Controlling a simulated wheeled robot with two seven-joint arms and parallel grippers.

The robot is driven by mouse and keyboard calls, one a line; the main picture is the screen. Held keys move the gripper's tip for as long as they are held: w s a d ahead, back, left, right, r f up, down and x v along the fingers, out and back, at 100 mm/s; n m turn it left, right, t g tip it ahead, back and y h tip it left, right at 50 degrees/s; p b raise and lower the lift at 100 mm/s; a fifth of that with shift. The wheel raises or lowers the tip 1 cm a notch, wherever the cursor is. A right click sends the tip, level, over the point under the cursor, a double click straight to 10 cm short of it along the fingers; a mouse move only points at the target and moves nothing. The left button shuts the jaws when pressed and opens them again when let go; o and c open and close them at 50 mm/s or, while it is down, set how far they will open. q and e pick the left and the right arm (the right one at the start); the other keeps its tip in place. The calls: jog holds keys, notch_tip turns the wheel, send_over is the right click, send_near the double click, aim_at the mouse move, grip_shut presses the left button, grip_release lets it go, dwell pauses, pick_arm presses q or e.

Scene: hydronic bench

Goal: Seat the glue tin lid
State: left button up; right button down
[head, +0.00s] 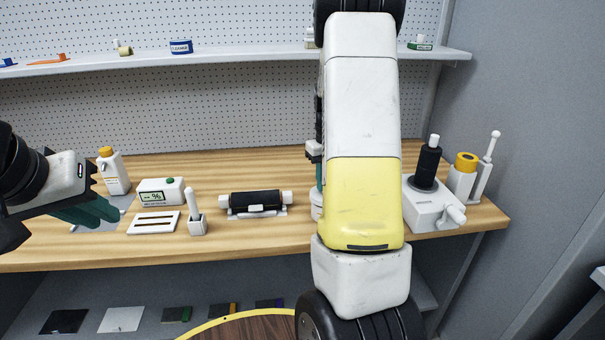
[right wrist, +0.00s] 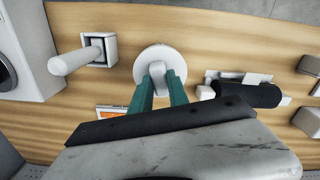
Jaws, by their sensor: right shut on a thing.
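My right gripper (right wrist: 160,88) has its teal fingers shut on the raised grip of a round white lid (right wrist: 143,66). The lid's flat disc shows from above in the right wrist view. Whatever is under the lid is hidden, so I cannot tell how it sits on the tin. In the head view my right arm covers most of this spot; only a sliver of a white round body (head: 316,208) shows beside it, below a bit of teal finger. My left gripper (head: 98,212) hangs over the left of the bench, fingers overlapping, with nothing visible in it.
A black roller on a white stand (head: 255,203) lies left of the arm. A white block with a black cylinder (head: 431,210) stands to the right. A white meter (head: 161,191), slotted plate (head: 154,222) and a handled tool in a holder (head: 196,224) stand left.

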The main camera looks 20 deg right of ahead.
jog(key=shift+f, duration=0.15)
dwell(0.8)
jog(key=shift+f, duration=1)
jog(key=c, duration=0.9)
grip_release()
jog(key=shift+o, duration=0.2)
jog(key=shift+r, duration=0.1)
jog(key=shift+r, duration=4)
